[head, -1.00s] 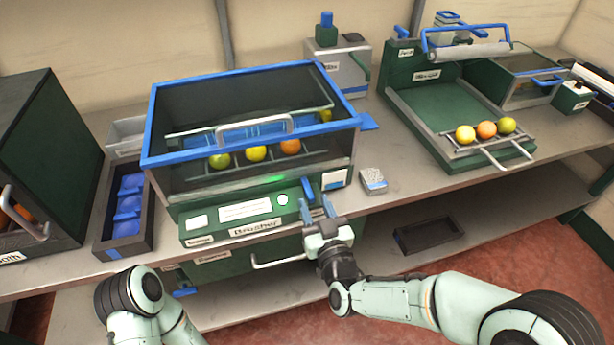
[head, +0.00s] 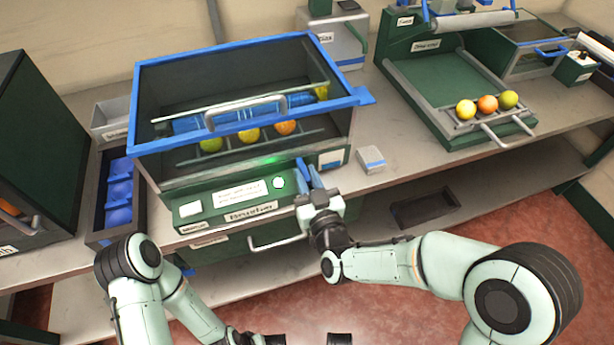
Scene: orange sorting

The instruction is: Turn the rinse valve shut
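The brusher machine (head: 190,205) has a clear cover with a blue frame. A blue lever (head: 301,168), which looks like the rinse valve, stands upright at the right of its front panel. My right gripper (head: 314,180) is at the lever, its fingers pointing up and overlapping the lever's lower part. Whether the fingers touch or close on the lever is not clear. A green light (head: 270,160) glows on the panel, left of the lever.
Oranges in several shades lie inside the brusher under the cover. A small grey and white block (head: 371,160) lies right of the machine. A blue-lined tray (head: 115,225) stands at its left. A green machine (head: 440,80) with fruit on its rack stands at the right.

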